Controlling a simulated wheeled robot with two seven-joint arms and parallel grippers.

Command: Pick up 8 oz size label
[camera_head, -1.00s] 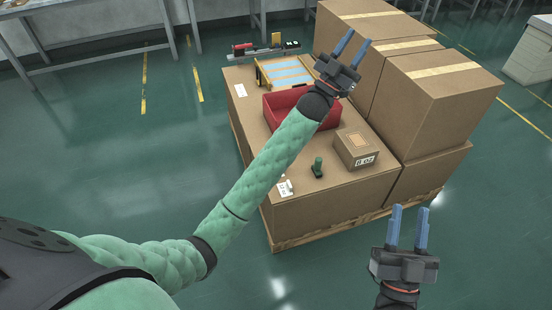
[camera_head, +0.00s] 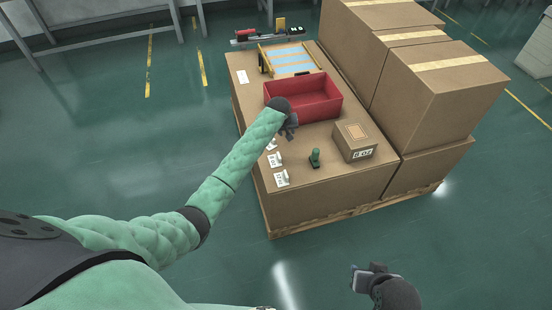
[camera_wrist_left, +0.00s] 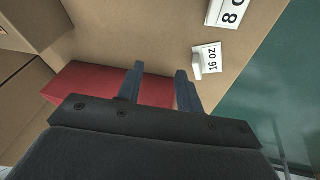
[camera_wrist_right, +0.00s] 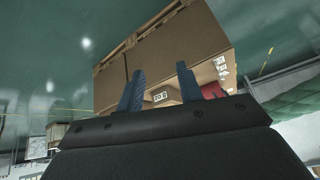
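In the left wrist view, a white label reading "8 O", cut off by the top edge (camera_wrist_left: 228,13), stands on the brown box top near its edge. My left gripper (camera_head: 291,125) is beside the red bin. My right gripper (camera_wrist_right: 157,75) is open and empty, off the box's front.
A red bin (camera_head: 328,84) stands behind the labels. Tall cartons (camera_head: 440,85) block the right side. Open green floor (camera_head: 130,160) lies to the left.

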